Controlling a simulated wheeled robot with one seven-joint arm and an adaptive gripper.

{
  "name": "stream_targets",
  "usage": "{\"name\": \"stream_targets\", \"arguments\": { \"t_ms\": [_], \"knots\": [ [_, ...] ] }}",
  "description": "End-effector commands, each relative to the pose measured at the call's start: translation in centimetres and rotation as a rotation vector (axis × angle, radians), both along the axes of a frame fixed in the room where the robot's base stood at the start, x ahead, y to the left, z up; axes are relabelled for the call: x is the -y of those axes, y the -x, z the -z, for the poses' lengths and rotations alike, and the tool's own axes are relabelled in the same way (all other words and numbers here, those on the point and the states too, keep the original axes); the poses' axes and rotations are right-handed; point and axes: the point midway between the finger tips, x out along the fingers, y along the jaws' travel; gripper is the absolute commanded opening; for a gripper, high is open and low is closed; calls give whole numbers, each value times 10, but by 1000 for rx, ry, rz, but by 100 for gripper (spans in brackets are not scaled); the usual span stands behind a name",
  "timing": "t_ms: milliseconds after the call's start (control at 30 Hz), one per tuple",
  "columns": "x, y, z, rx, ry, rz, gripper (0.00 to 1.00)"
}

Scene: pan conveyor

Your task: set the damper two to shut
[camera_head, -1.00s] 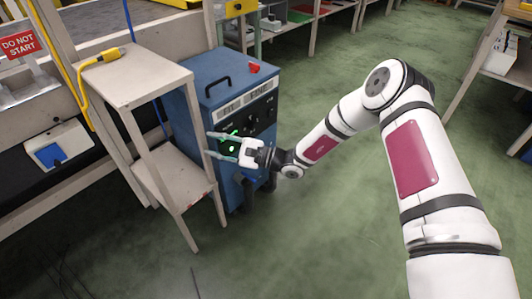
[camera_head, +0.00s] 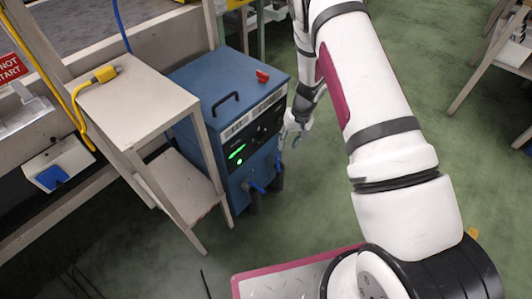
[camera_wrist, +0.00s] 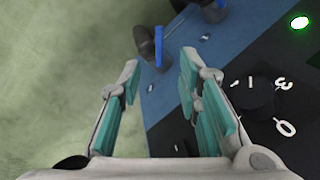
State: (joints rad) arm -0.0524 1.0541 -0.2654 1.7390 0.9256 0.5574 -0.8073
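The blue cabinet (camera_head: 228,82) stands left of my arm, with a dark control panel on its front. Below the panel are two blue-handled levers on dark pipe fittings, one at the left (camera_head: 257,187) and one at the right (camera_head: 278,166). In the wrist view one blue lever (camera_wrist: 158,46) lies beyond my fingertips, and another (camera_wrist: 220,3) is cut off at the top edge. I cannot read which is damper two. My gripper (camera_wrist: 155,80) is open and empty, apart from the levers. In the head view my gripper (camera_head: 290,138) is small and partly hidden near the panel's right side.
A dark knob (camera_wrist: 250,98) with printed numbers and a green light (camera_wrist: 299,22) are close to my right finger. A beige stand (camera_head: 135,95) is left of the cabinet. A red object (camera_head: 262,76) lies on the cabinet top.

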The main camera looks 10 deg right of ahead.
Motion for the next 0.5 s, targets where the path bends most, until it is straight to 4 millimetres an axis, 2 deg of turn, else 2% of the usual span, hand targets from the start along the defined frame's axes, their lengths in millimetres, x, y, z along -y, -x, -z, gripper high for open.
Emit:
{"name": "stream_targets", "arguments": {
  "t_ms": [167, 500],
  "knots": [
    [3, 0, 15, 1, 15, -8, 31],
    [-11, -1, 79, -1, 11, -6, 31]
  ]
}}
